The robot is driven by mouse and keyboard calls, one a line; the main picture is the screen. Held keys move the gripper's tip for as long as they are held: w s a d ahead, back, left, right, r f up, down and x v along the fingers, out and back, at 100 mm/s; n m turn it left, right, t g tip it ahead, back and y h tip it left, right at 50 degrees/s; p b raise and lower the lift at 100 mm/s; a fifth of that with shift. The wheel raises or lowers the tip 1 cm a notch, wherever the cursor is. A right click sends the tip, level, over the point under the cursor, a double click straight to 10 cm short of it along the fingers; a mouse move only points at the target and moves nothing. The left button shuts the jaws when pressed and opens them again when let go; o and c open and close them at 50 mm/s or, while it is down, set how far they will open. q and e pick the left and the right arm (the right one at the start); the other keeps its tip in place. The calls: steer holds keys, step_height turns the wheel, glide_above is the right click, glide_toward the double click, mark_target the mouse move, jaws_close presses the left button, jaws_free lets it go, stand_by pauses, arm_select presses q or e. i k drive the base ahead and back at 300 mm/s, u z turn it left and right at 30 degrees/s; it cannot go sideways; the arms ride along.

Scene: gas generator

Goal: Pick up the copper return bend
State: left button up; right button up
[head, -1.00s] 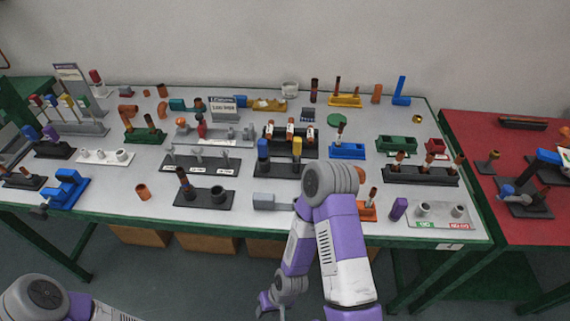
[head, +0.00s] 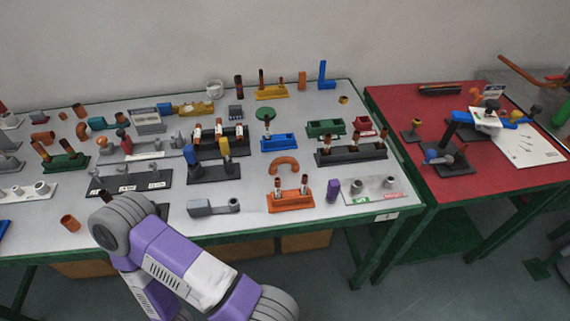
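The copper return bend (head: 284,162) is an arched, orange-brown tube on the grey table. It lies behind an orange block with two dark upright pins (head: 291,197) and in front of a blue tray (head: 280,142). No gripper touches it. One purple and white arm of mine crosses the lower left of the head view, well left of and nearer than the bend. Neither gripper shows in this view.
The grey table (head: 330,105) is crowded with fixtures. Around the bend stand a black rack (head: 351,151), a purple block (head: 333,189) and a grey fixture (head: 214,206). A red table (head: 400,125) with more parts is at the right.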

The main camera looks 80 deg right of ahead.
mark_target(294, 166)
steer(key=k, duration=0.95)
steer(key=z, duration=0.2)
